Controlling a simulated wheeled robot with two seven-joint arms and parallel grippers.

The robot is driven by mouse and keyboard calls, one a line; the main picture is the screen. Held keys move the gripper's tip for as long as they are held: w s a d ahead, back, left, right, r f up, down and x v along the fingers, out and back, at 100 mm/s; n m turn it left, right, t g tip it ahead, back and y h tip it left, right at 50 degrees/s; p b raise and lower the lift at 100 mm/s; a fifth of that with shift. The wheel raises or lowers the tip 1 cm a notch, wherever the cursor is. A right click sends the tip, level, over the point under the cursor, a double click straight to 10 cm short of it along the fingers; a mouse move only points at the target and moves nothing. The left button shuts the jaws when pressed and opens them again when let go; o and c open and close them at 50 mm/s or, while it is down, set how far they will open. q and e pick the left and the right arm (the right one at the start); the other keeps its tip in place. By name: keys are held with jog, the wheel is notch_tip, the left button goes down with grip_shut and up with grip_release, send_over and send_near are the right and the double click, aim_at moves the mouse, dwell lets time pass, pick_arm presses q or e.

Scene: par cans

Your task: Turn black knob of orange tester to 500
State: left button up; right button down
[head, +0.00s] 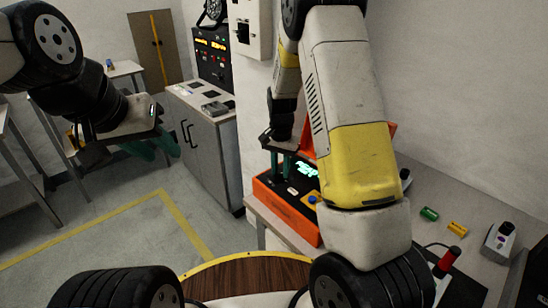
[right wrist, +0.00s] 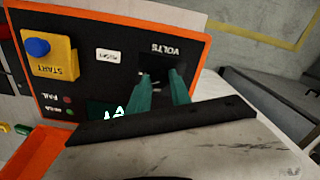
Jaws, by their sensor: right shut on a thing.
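The orange tester (head: 315,237) stands on the bench in the head view, partly hidden behind my right arm. In the right wrist view its dark panel (right wrist: 90,68) appears upside down, with the word VOLTS beside the black knob (right wrist: 155,72). My right gripper (right wrist: 160,82) has its teal fingers shut on the knob, which they mostly hide. In the head view the right gripper (head: 283,165) reaches down onto the tester's panel. The green-lit display (head: 307,170) is partly covered, and I cannot read its value. My left gripper (head: 152,148) is open and empty, away from the tester.
A blue button on a yellow START plate (right wrist: 62,62) is on the panel. The floor at left is open.

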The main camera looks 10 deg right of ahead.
aim_at(280, 172)
jog(key=m, duration=0.4)
jog(key=shift+m, duration=0.3)
dwell(0.3)
jog(key=c, duration=1.2)
grip_release()
jog(key=shift+o, duration=0.2)
notch_tip(280, 172, up, 7)
jog(key=shift+r, duration=0.4)
